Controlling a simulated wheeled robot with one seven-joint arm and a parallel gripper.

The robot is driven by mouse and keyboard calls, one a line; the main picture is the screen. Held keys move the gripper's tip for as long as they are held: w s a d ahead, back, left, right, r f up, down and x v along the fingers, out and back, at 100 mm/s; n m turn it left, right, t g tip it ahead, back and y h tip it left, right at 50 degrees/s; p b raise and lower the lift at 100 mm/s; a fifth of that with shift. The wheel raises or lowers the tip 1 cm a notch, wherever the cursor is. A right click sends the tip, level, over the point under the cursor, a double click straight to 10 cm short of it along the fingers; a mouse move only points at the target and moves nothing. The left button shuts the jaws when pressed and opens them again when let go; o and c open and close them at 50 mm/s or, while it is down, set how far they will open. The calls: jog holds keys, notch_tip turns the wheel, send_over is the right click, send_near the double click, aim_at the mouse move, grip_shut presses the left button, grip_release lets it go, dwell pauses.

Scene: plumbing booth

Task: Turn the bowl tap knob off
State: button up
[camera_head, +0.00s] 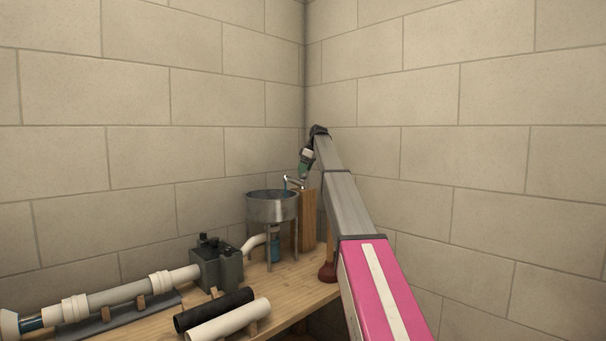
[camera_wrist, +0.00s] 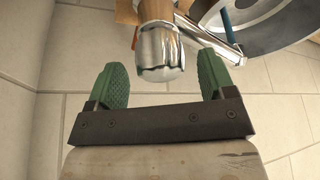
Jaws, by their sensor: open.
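The metal bowl (camera_head: 272,208) stands on legs on the wooden bench, near the room corner. In the wrist view the bowl (camera_wrist: 266,22) shows at the top right. The tap spout (camera_head: 292,182) reaches over the bowl from a wooden post (camera_head: 306,215). The shiny chrome tap knob (camera_wrist: 160,50) lies between the green fingers of my gripper (camera_wrist: 165,84) in the wrist view, with space on both sides. My gripper (camera_head: 305,167) is open, close above the tap in the head view. The knob is too small or hidden to make out in the head view.
On the bench (camera_head: 285,285) stand a dark grey box (camera_head: 217,266), a white pipe run (camera_head: 120,294), and loose black (camera_head: 213,310) and white (camera_head: 230,322) pipes. A red-brown plunger (camera_head: 328,271) is beside my arm. Block walls close the corner behind the tap.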

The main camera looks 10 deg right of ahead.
jog(key=shift+x, duration=1.05)
jog(key=c, duration=0.9)
jog(key=shift+m, duration=0.3)
jog(key=m+t+h, duration=0.1)
jog(key=m, duration=0.2)
jog(key=shift+s, duration=0.1)
jog(key=m+t+h, duration=0.1)
jog(key=m, duration=0.4)
jog(key=m+h, duration=0.2)
jog(key=m, duration=0.2)
jog(key=shift+t, duration=0.3)
jog(key=shift+m+h, duration=0.9)
jog(key=shift+m, duration=1.2)
